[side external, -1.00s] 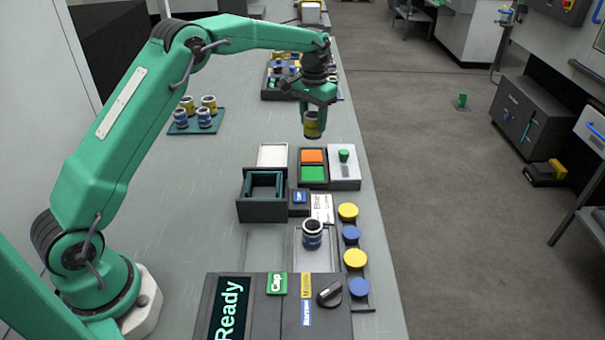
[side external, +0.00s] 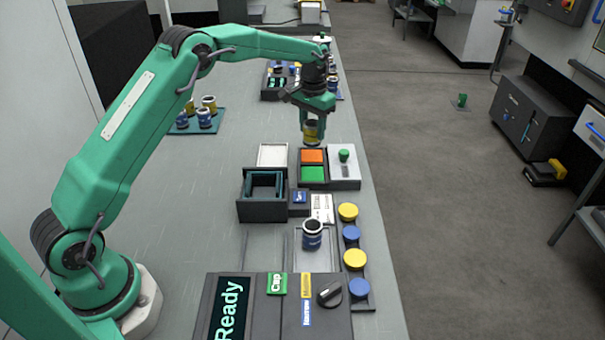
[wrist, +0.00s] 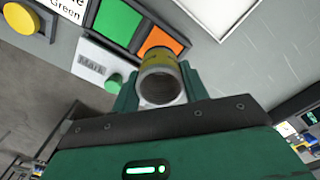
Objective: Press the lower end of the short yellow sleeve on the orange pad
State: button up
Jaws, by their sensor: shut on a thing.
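My gripper (side external: 312,121) is shut on the short yellow sleeve (side external: 312,134) and holds it upright. The sleeve has a yellow body with pale metal rims, and its open end faces the camera in the wrist view (wrist: 160,72). The orange pad (side external: 312,157) lies just below the sleeve in the side view, with a small gap between them in the picture. In the wrist view the orange pad (wrist: 168,36) shows partly behind the sleeve. I cannot tell the exact height of the sleeve's lower end over the pad.
A green pad (side external: 313,174) adjoins the orange one. A grey panel with a green knob (side external: 344,155) is right of them. A dark open-topped box (side external: 262,208) and a white pad (side external: 272,155) are left. Another sleeve (side external: 312,235), blue, stands nearer the front.

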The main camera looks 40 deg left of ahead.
jog(key=shift+f, duration=2.35)
notch_tip(320, 180, up, 6)
dwell(0.9)
jog(key=shift+a, duration=0.1)
